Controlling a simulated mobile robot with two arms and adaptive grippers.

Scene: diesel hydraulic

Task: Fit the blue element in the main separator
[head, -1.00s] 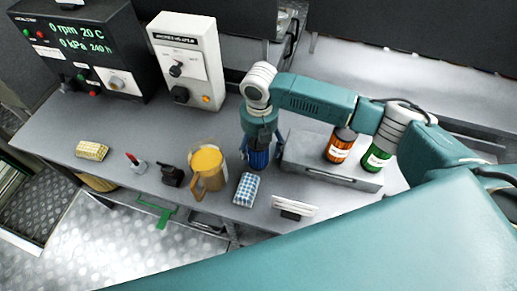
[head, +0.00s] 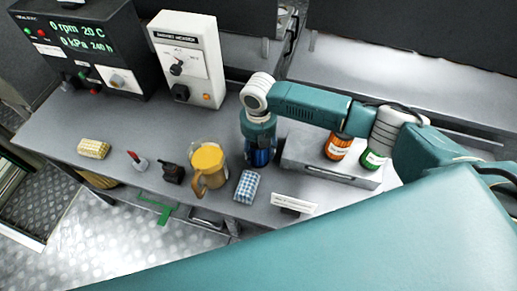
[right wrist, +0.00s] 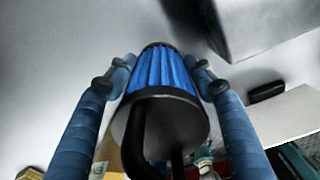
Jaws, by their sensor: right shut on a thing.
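The blue element (right wrist: 166,70) is a pleated blue cylinder with a dark end cap, held between the two fingers of my right gripper (right wrist: 160,84) in the right wrist view. In the head view, the right gripper (head: 260,150) points down over the bench, with the blue element (head: 261,158) partly hidden under the wrist. I cannot tell whether the element touches the bench. I cannot pick out the main separator in these views. My left gripper is not in view.
A grey raised block (head: 330,163) with an orange jar (head: 338,147) and a green jar (head: 374,159) stands right of the gripper. The bench behind the jug is clear.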

